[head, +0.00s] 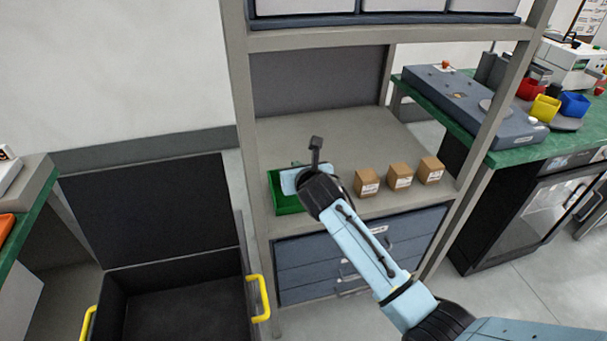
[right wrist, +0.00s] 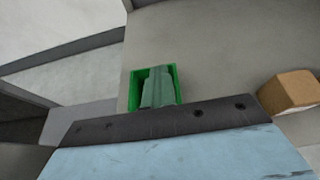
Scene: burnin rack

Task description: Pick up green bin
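The green bin (head: 287,204) sits on the grey shelf of the rack, at its left front side. In the head view my right gripper (head: 292,180) is over the bin and covers part of it. Its fingers are mostly hidden, so I cannot tell how far apart they are. In the right wrist view the green bin (right wrist: 134,92) shows beyond my gripper body, with a grey-green shape inside its outline. I cannot tell whether that shape is a finger or contents. My left gripper is not in view.
Three small brown boxes (head: 400,177) stand right of the bin on the shelf. Rack posts (head: 246,130) flank the opening, and another shelf is above. An open black case (head: 185,300) with yellow handles is at lower left. A green-topped bench (head: 520,153) is at right.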

